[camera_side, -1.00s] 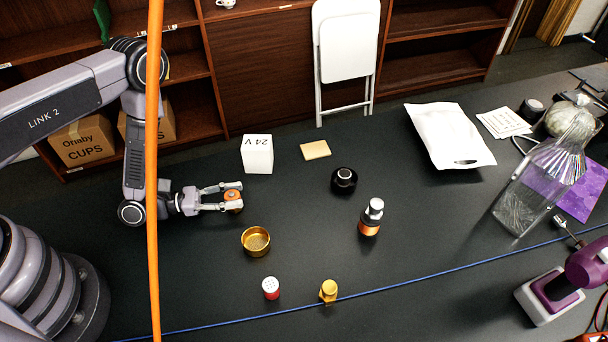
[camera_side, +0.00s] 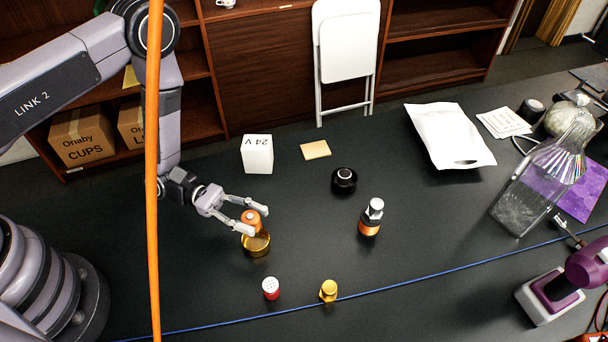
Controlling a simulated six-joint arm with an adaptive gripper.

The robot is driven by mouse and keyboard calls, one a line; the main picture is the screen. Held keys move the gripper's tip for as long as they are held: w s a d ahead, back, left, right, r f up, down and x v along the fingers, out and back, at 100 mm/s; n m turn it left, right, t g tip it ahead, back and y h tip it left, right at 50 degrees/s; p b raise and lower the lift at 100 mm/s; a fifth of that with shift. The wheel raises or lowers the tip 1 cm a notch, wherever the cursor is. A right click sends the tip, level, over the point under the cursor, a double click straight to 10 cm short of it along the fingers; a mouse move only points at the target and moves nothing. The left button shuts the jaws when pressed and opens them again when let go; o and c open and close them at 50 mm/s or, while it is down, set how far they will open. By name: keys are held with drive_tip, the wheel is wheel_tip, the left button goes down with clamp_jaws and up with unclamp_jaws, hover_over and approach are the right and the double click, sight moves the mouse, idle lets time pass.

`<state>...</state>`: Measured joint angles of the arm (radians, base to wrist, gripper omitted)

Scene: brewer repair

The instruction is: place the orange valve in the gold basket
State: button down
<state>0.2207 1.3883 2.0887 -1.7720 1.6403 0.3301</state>
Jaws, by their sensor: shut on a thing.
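The orange valve (camera_side: 251,217) is between the fingertips of my gripper (camera_side: 254,221), which is shut on it. The valve is above the far part of the gold basket (camera_side: 257,249) and overlaps its back rim in the picture. I cannot tell how much gap there is between the valve and the rim. The basket is a small round open cup upright on the dark table. The fingers and valve hide part of its far rim.
A white 24 V box (camera_side: 257,154) stands behind. A red and white capped part (camera_side: 271,288) and a yellow fitting (camera_side: 328,291) stand in front. A black knob (camera_side: 344,180) and an orange-black bottle (camera_side: 371,217) are to the right. An orange cable (camera_side: 153,200) hangs in the foreground.

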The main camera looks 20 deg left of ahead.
drive_tip(key=shift+f, duration=2.65)
drive_tip(key=shift+f, duration=0.1)
drive_tip(key=c, duration=0.7)
unclamp_jaws()
drive_tip(key=shift+c, duration=0.2)
